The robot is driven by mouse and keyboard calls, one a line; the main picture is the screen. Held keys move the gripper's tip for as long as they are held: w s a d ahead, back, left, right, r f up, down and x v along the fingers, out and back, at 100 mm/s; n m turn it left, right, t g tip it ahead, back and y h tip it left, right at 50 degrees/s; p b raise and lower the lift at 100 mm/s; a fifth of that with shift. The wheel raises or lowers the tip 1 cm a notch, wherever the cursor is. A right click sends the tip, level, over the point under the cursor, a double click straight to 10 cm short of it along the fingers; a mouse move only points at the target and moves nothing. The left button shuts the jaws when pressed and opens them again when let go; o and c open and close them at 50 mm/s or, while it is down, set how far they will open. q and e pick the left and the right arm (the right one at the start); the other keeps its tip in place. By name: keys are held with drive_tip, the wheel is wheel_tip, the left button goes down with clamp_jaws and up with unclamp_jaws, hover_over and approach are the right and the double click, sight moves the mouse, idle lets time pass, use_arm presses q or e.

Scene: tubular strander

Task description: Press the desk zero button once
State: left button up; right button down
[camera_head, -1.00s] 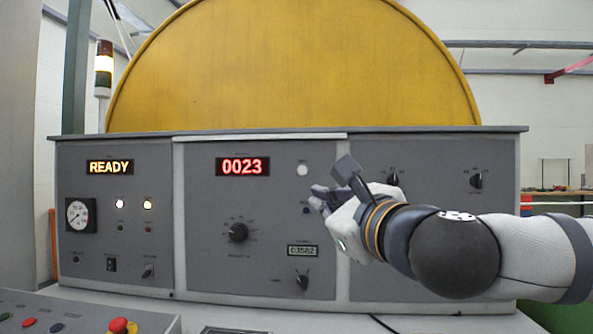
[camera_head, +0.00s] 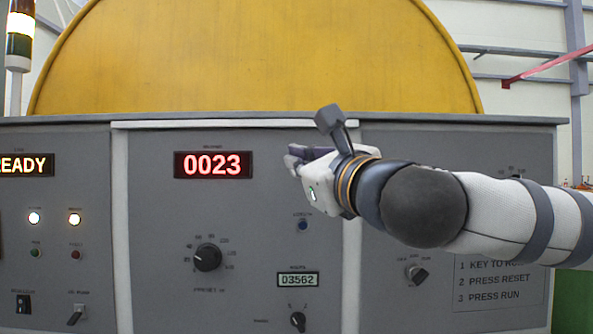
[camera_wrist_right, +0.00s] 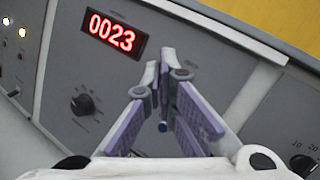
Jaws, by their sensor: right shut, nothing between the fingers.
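The grey control desk (camera_head: 275,200) fills the head view, with a red counter (camera_head: 213,165) reading 0023. The round white button seen earlier to the right of the counter is now hidden behind my right gripper (camera_head: 294,157). A small blue button (camera_head: 303,225) sits below the gripper; its label is too small to read. The blue button (camera_wrist_right: 163,126) also shows between the finger links in the right wrist view. My right gripper (camera_wrist_right: 158,72) is shut and empty, its fingertips in front of the panel right of the counter. I cannot tell whether they touch it. My left gripper is out of view.
A black rotary knob (camera_head: 208,257) lies below the counter, and a small meter (camera_head: 298,280) reads 03562. A key switch (camera_head: 416,272) sits at right. A large yellow guard (camera_head: 260,60) rises behind the desk. The panel's left part is clear of my arm.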

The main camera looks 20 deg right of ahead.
drive_tip(key=w+d+b, duration=0.1)
drive_tip(key=w+d, duration=0.1)
drive_tip(key=w, duration=0.6)
drive_tip(key=shift+w+d, duration=0.2)
drive_tip(key=shift+w, duration=0.1)
drive_tip(key=shift+w, duration=0.1)
idle(1.0)
drive_tip(key=shift+w+d+f, duration=0.1)
drive_tip(key=shift+w, duration=0.2)
drive_tip(key=shift+w+d, duration=0.1)
drive_tip(key=shift+w, duration=0.25)
idle(0.6)
drive_tip(key=shift+s, duration=0.1)
drive_tip(key=shift+s+a, duration=0.2)
drive_tip(key=shift+s, duration=0.5)
